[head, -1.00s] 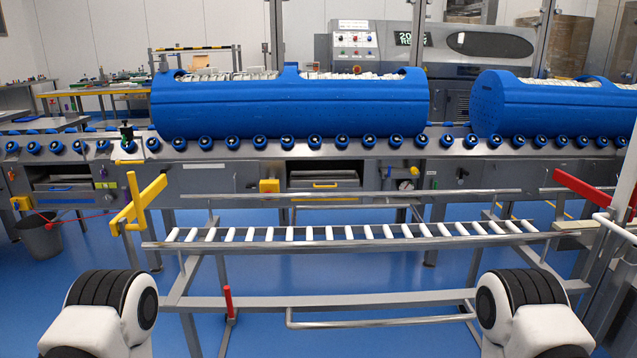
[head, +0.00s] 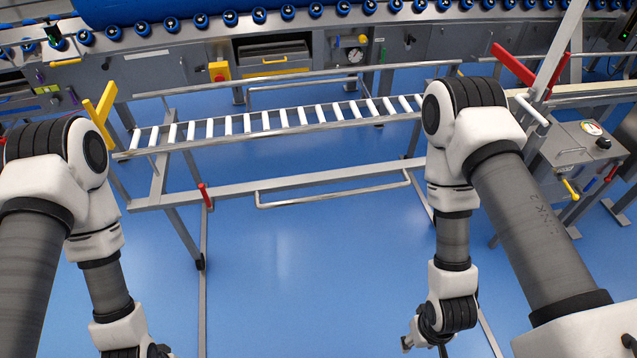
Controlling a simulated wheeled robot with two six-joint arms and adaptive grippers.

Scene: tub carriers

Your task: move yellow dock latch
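A yellow lever (head: 103,112) stands at the left end of the roller rack, partly hidden by my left arm. A small yellow handle (head: 570,190) sits on the front of the grey cabinet at the right. I cannot tell which of the two is the dock latch; neither is touched by a gripper. My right gripper (head: 424,344) hangs low at the bottom edge, partly cut off, well left of and below the small yellow handle.
The roller rack (head: 270,122) spans the middle, with a red lever (head: 513,65) at its right end and a red handle (head: 205,196) on its lower frame. The conveyor (head: 300,20) runs behind. The blue floor (head: 300,270) in front is clear.

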